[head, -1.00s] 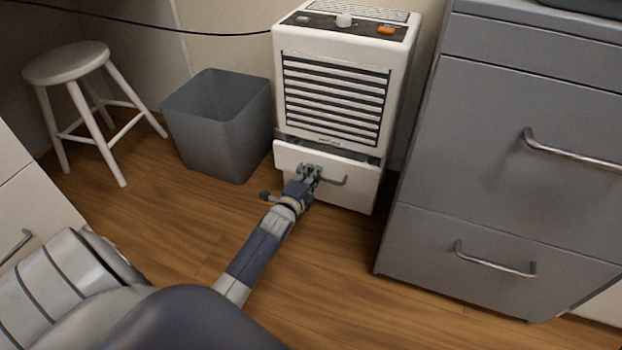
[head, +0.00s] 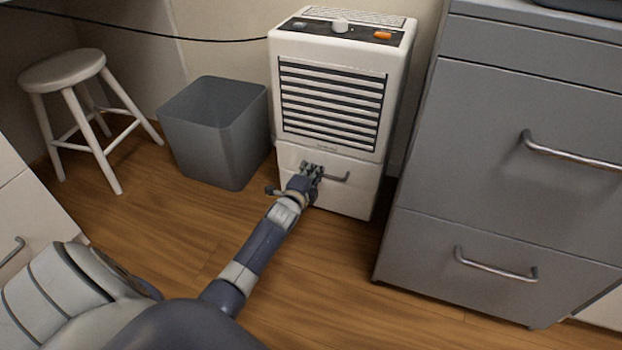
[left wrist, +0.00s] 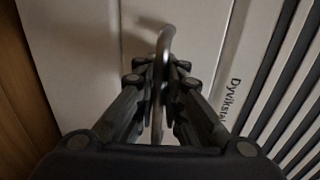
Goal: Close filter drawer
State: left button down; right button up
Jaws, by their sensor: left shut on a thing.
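The filter drawer (head: 345,197) is the white lower front of a white air unit (head: 333,95). In the head view its front sits about flush with the body, with only a thin seam above it. The drawer has a grey bar handle (head: 338,178). My left gripper (head: 314,172) is at the left part of this handle. In the left wrist view the handle (left wrist: 164,50) runs between the fingers of my left gripper (left wrist: 160,82), which are shut on it. The drawer front (left wrist: 70,60) shows behind the fingers. My right gripper is not in view.
A grey bin (head: 215,130) stands left of the unit, and a white stool (head: 75,100) is farther left. A grey cabinet (head: 500,160) with bar handles stands close on the right. Wooden floor (head: 310,270) in front is clear.

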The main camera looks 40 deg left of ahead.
pick_arm(q)
jog(key=c, duration=2)
grip_release()
jog(key=v, duration=1.2)
jog(key=shift+d, duration=0.1)
